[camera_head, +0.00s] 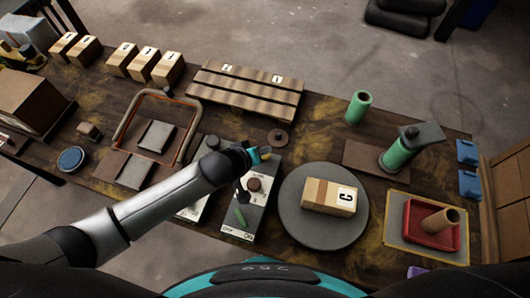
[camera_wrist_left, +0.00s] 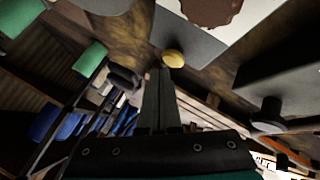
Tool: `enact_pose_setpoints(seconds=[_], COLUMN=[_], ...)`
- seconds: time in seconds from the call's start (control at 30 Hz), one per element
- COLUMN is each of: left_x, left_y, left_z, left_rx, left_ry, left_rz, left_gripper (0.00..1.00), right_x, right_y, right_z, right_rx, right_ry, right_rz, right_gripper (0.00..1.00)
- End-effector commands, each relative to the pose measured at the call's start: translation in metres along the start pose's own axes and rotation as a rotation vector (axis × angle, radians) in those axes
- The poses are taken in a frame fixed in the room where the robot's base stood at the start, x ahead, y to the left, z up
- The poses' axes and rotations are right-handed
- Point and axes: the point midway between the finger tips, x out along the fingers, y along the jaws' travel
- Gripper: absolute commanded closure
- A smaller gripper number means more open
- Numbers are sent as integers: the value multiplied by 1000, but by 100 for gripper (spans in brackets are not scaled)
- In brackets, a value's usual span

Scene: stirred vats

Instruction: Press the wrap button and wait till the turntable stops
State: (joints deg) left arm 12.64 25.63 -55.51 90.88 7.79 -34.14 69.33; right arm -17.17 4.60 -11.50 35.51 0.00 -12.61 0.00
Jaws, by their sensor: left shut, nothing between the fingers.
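The round grey turntable (camera_head: 292,226) lies right of the control panel, with a wooden block marked "C" (camera_head: 318,194) on it. The grey control panel (camera_head: 262,222) carries a dark brown round knob (camera_head: 254,184) and a green lever (camera_head: 240,215). A small yellow button (camera_head: 265,153) shows at the panel's far end; it also shows in the left wrist view (camera_wrist_left: 173,58). My left gripper (camera_head: 256,155) is shut and empty, its fingertips right at the yellow button. I cannot tell whether they touch it. My right gripper is out of view.
A slatted wooden rack (camera_head: 245,92) lies behind the panel. A green roll (camera_head: 358,107) and a green film roll on a stand (camera_head: 398,152) stand right. A red tray (camera_head: 432,225) holds a brown tube (camera_head: 440,221). An orange-edged frame (camera_head: 150,122) lies left.

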Motion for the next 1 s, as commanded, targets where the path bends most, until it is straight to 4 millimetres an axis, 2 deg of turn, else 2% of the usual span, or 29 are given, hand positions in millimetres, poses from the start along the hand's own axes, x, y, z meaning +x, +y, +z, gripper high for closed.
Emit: enact_pose_setpoints(seconds=[1.0], left_x=[8], left_y=[-5], left_z=[6], left_rx=[-1], left_ry=[0], left_rz=[1], left_gripper=[100], right_x=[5], right_y=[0], right_z=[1], right_rx=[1], right_ry=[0], right_rz=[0], right_gripper=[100])
